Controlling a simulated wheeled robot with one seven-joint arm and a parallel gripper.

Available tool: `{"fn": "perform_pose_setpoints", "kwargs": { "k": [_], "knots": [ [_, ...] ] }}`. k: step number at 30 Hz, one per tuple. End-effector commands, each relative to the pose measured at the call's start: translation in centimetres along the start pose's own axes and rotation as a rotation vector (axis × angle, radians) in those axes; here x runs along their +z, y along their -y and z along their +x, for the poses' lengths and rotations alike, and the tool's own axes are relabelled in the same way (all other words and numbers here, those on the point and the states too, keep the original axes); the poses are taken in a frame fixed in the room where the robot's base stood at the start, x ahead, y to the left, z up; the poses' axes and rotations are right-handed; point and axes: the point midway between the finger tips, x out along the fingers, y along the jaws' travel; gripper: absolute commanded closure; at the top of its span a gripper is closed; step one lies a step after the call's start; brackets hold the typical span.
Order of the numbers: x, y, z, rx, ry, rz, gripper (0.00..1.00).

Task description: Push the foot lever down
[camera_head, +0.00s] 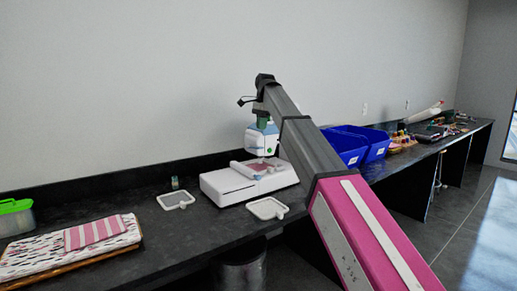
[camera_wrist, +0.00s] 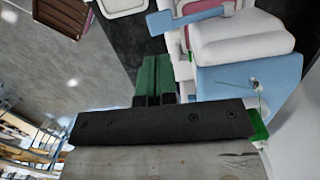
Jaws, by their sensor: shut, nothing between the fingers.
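A white and light-blue sewing machine (camera_head: 236,187) stands on the dark counter, partly hidden by my arm. Its blue and white head (camera_head: 262,141) has a green dot on the front. It also shows at the right of the wrist view (camera_wrist: 235,40), with a light-blue panel and a thin wire-like part. A light-blue bar (camera_wrist: 190,17) crosses its upper part; I cannot tell whether this is the foot lever. My gripper (camera_wrist: 154,68) has green fingers, shut and empty, beside the machine. In the head view it is just above the head (camera_head: 263,118); contact cannot be told.
Two small white trays (camera_head: 175,200) (camera_head: 267,208) lie beside the machine, with a small bottle (camera_head: 175,183) behind one. Blue bins (camera_head: 350,150) stand to the right. A striped cloth (camera_head: 96,232) and a green-lidded box (camera_head: 16,218) are at left. A dark bin (camera_head: 242,270) stands below.

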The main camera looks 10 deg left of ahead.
Motion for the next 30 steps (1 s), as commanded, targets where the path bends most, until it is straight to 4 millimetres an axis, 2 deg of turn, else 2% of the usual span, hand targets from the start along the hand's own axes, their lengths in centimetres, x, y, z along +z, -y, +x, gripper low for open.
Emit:
{"fn": "perform_pose_setpoints", "kwargs": {
  "k": [11, 24, 30],
  "knots": [
    [0.0, -0.1, 0.8, 0.0, 0.0, -0.001, 1.0],
    [0.0, -0.1, 5.4, 0.0, -0.001, -0.002, 1.0],
    [0.0, 0.0, 6.9, 0.001, -0.001, -0.002, 1.0]
  ]
}}
